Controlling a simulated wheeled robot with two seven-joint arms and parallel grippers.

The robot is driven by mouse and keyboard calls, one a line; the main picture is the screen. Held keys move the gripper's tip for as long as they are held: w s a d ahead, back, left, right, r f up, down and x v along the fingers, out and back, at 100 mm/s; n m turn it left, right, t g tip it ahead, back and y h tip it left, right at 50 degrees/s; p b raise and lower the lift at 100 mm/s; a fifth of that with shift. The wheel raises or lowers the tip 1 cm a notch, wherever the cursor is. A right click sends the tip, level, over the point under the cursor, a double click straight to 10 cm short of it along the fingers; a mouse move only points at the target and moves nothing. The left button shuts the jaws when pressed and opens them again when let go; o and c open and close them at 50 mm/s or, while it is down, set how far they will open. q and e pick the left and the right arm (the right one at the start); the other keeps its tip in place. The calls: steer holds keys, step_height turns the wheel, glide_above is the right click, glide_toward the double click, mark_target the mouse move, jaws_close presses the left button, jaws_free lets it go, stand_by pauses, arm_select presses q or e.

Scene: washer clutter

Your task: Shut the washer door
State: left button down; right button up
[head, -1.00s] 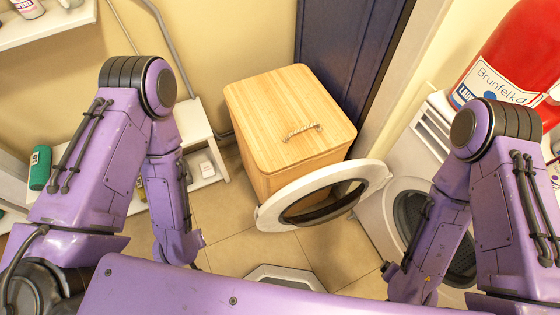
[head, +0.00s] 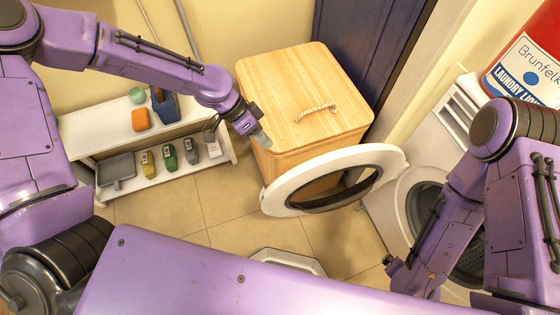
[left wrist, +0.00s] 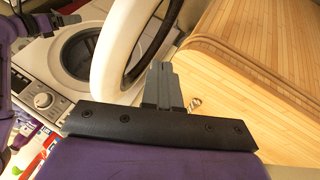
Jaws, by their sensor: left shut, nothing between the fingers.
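The washer (head: 408,195) stands at the right in the head view. Its round door (head: 283,193), a white ring with a dark glass middle, is swung wide open toward the wooden box. In the left wrist view the door's white rim (left wrist: 113,45) and the washer's drum opening (left wrist: 82,50) show beyond the fingers. My left gripper (head: 262,139) is shut and empty, at the left front edge of the box, left of and apart from the door. It also shows in the left wrist view (left wrist: 162,85). My right arm hangs in front of the washer; its fingers are not clearly visible.
The bamboo box (head: 300,95) with a rope handle stands right behind the door. A low white shelf (head: 95,130) with bottles and a dustpan is at the left. A red detergent bottle (head: 530,65) stands on the washer. Tiled floor (head: 225,205) left of the door is clear.

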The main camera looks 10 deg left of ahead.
arm_select(q)
steer(key=x, duration=0.4)
steer(key=shift+s+f, duration=0.1)
steer(key=shift+f, duration=0.05)
steer(key=s+d, duration=0.1)
steer(key=s+d+f, duration=0.1)
steer(key=d, duration=0.1)
steer(key=shift+s+d+f, duration=0.15)
steer(key=shift+s, duration=0.2)
